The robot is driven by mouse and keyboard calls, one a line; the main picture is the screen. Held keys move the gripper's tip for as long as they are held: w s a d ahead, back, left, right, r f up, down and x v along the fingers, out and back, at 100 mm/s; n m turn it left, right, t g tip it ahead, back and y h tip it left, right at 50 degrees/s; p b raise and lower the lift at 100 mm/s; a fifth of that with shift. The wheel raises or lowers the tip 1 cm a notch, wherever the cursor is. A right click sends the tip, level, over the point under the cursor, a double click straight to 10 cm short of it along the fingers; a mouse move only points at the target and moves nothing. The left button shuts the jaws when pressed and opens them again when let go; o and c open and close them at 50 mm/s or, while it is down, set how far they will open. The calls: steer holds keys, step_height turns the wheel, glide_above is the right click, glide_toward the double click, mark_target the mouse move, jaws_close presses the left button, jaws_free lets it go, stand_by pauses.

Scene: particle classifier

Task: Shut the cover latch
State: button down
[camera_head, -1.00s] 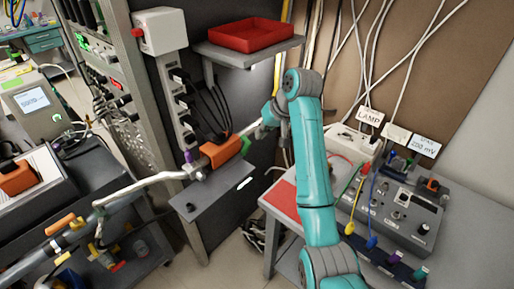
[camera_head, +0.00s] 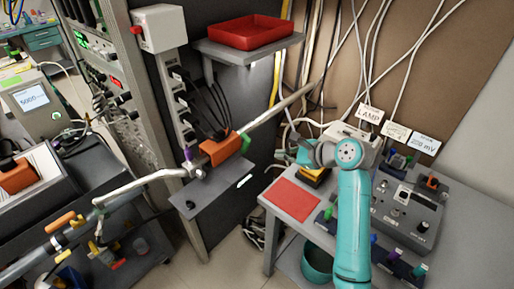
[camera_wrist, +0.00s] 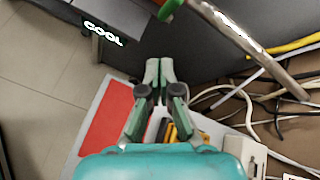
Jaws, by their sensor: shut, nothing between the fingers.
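An orange cover block (camera_head: 221,149) sits around the pale metal pipe (camera_head: 270,112) in the head view, with a green tab (camera_head: 245,142) at its right end. I cannot tell for certain whether this tab is the latch, or whether it is shut. In the wrist view a green piece (camera_wrist: 166,9) shows at the top edge, beside the pipe (camera_wrist: 250,42). My gripper (camera_wrist: 158,72) is shut and empty, apart from the pipe and green piece. In the head view its fingers are not clear; my wrist is right of the cover, above the small table.
The small grey table holds a red mat (camera_head: 293,198), a yellow-topped device (camera_head: 316,175) and a grey control box (camera_head: 405,213). A red tray (camera_head: 250,34) stands on the shelf above. Loose cables hang behind.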

mark_target(247, 138)
steer(key=w+a+f+m, duration=0.1)
steer(key=a+m, duration=0.1)
steer(key=w+a+m, duration=0.2)
steer(key=a, duration=0.1)
steer(key=w+a+f+m+t+y, duration=0.1)
steer(key=a+m, duration=0.1)
steer(key=m, duration=0.1)
steer(key=shift+w+a+f, duration=0.15)
steer(key=shift+w+f, duration=0.1)
steer(key=shift+f, duration=0.1)
steer(key=shift+w+a+r, duration=0.2)
steer(key=shift+w+a, duration=0.15)
steer(key=shift+a, duration=0.05)
stand_by(0.4)
steer(key=shift+w+a+r, duration=0.8)
steer(key=shift+a+r, duration=0.25)
steer(key=shift+r, duration=0.2)
